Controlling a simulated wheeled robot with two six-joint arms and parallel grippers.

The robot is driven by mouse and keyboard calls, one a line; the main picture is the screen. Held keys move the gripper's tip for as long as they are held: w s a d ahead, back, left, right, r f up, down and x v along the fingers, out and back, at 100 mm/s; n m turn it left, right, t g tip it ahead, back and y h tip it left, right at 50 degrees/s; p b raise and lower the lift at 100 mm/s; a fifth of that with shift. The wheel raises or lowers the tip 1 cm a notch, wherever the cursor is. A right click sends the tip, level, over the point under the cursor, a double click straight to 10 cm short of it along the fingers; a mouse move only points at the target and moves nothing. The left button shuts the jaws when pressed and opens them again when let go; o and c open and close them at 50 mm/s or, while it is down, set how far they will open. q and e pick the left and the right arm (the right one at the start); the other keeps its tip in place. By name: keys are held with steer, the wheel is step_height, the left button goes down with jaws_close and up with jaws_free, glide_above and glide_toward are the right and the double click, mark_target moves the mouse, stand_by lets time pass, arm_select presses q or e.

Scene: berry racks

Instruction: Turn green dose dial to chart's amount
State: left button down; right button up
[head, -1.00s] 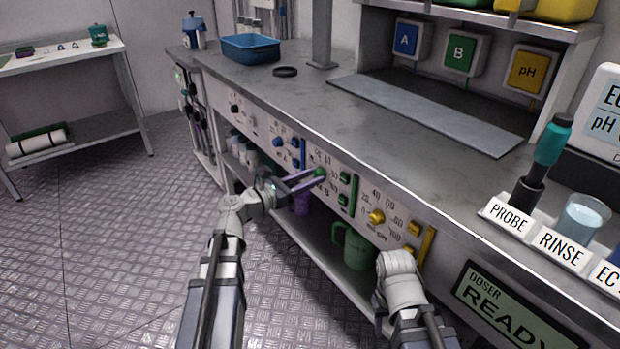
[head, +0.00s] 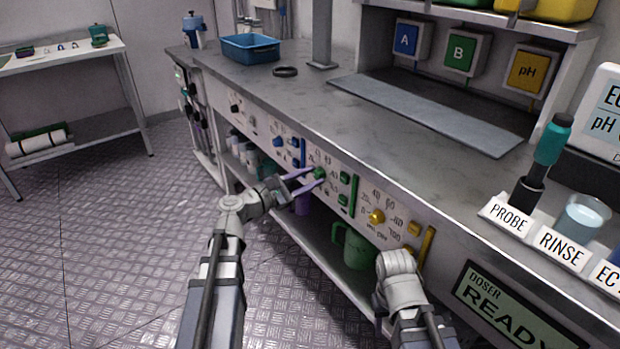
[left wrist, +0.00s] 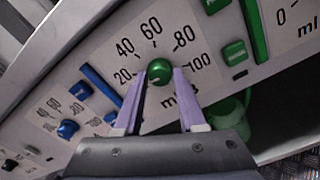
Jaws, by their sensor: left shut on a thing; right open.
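The green dose dial (head: 319,173) sits on the bench's front panel. In the left wrist view the green dial (left wrist: 160,72) is ringed by a scale with 20, 40, 60, 80 and 100 printed on it. My left gripper (head: 308,180) has its purple fingers on either side of the dial and is shut on it. In the left wrist view the fingertips (left wrist: 160,76) touch the knob's sides. The dial's exact setting is hard to read. My right arm shows at the lower right, but its gripper is out of sight. No dose chart is visible.
A blue dial (left wrist: 68,129) and a yellow dial (head: 376,216) flank the green one. Green buttons (left wrist: 235,52) and a green bar (left wrist: 254,28) lie beside it. A green jug (head: 358,250) stands below. The doser display (head: 515,310) reads READY.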

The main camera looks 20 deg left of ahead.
arm_select(q)
steer(key=m, duration=1.2)
stand_by(0.6)
steer(key=c, duration=0.5)
jaws_free()
steer(key=shift+s, duration=0.1)
steer(key=v, duration=0.7)
steer(key=shift+s+a, duration=0.25)
